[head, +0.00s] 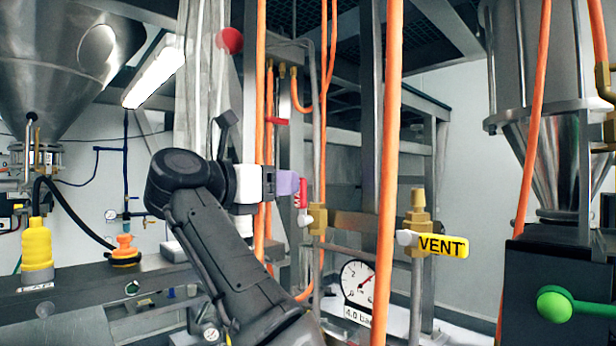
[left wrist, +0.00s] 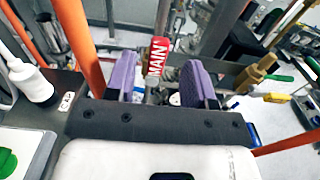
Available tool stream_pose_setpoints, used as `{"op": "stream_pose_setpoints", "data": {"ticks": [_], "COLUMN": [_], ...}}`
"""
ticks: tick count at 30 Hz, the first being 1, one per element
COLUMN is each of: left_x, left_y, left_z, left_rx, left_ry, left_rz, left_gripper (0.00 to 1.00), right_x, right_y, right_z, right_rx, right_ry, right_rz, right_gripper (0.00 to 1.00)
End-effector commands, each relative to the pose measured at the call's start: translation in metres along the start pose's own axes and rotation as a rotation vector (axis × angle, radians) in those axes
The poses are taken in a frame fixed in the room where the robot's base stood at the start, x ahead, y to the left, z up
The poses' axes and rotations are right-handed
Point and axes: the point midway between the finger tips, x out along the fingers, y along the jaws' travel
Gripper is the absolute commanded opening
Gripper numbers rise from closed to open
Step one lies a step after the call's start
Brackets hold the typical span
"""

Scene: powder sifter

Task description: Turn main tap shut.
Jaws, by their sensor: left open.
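The main tap has a red handle (head: 302,193) on a brass valve body (head: 318,219) in the head view. In the left wrist view the handle (left wrist: 157,56) reads MAIN and stands roughly upright between my finger pads. My left gripper (head: 291,183) has purple fingers and reaches the handle from the left. In the left wrist view the gripper (left wrist: 160,74) is open, with a finger on each side of the handle and gaps visible. Whether either finger touches it cannot be told. The pads partly hide the handle in the head view. My right gripper is not in view.
A yellow VENT handle (head: 443,246) sits on a brass valve (head: 418,212) to the right. An orange hose (head: 387,170) hangs between the two taps. A pressure gauge (head: 358,282) is below. A green-knobbed lever (head: 555,304) is at lower right.

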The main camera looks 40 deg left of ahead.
Motion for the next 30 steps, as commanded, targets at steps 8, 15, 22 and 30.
{"op": "stream_pose_setpoints", "data": {"ticks": [8,15,22,30], "left_x": [0.046,0.068,0.073,0.073], "left_y": [-0.001,0.000,0.000,0.000], "left_z": [0.002,0.001,0.000,0.000], "left_rx": [0.001,0.002,0.002,0.002], "left_ry": [0.002,0.000,0.000,-0.001], "left_rz": [-0.002,-0.001,-0.001,-0.001], "left_gripper": [0.49,0.49,0.49,0.43], "right_x": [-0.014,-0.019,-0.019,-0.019], "right_y": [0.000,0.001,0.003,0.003], "right_z": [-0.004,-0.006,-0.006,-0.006], "right_rx": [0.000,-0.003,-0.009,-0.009], "right_ry": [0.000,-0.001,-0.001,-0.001], "right_rz": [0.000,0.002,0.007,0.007], "right_gripper": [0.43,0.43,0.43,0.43]}}
